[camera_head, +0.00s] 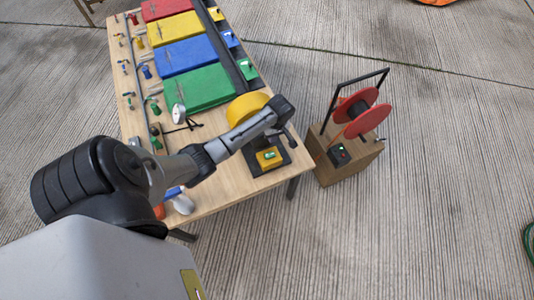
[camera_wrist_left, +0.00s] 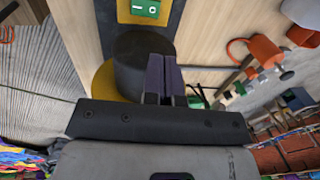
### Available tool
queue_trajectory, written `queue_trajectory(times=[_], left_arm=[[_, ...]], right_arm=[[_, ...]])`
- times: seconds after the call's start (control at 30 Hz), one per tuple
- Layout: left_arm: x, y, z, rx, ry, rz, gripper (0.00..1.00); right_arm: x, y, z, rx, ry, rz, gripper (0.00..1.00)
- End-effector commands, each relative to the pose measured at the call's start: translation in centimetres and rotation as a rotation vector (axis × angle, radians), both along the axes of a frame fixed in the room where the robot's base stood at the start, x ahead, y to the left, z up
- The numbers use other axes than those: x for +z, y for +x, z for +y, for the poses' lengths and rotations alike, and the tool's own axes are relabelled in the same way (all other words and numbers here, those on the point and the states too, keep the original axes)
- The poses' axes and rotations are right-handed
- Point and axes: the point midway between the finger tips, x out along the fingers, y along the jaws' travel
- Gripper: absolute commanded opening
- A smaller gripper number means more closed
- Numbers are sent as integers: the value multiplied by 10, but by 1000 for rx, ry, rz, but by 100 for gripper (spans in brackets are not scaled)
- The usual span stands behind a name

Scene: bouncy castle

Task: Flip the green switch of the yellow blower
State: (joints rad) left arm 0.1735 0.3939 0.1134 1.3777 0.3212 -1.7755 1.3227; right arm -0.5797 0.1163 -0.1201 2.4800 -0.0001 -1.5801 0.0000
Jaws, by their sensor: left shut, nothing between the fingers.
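The yellow blower (camera_head: 245,107) stands on the wooden table's near right part, on a dark base. Its green switch (camera_head: 269,155) sits on a yellow plate at the near end of that base. In the left wrist view the switch (camera_wrist_left: 146,9) shows at the top edge with white markings, partly cut off; I cannot tell which side is pressed. My left gripper (camera_head: 287,134) is shut and empty above the blower, apart from the switch. In the left wrist view its fingers (camera_wrist_left: 164,78) are together in front of the blower's black round part (camera_wrist_left: 138,58). My right gripper is not in view.
Red, yellow, blue and green panels (camera_head: 199,88) line the table (camera_head: 228,195), with small valves along its left side. A wooden box with a red reel (camera_head: 355,112) stands on the floor to the right. A white object (camera_head: 182,204) lies near the front edge.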

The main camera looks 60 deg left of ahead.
Motion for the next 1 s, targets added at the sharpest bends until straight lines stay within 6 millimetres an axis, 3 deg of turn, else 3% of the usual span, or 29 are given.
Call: queue_trajectory(times=[0.17,0.7,1.0], left_arm=[[-10,-2,0,0,-1,3,0],[-103,-18,1,1,-2,2,0],[-132,-23,1,1,0,0,0]], right_arm=[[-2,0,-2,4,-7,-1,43],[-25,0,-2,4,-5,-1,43],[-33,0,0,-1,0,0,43]])
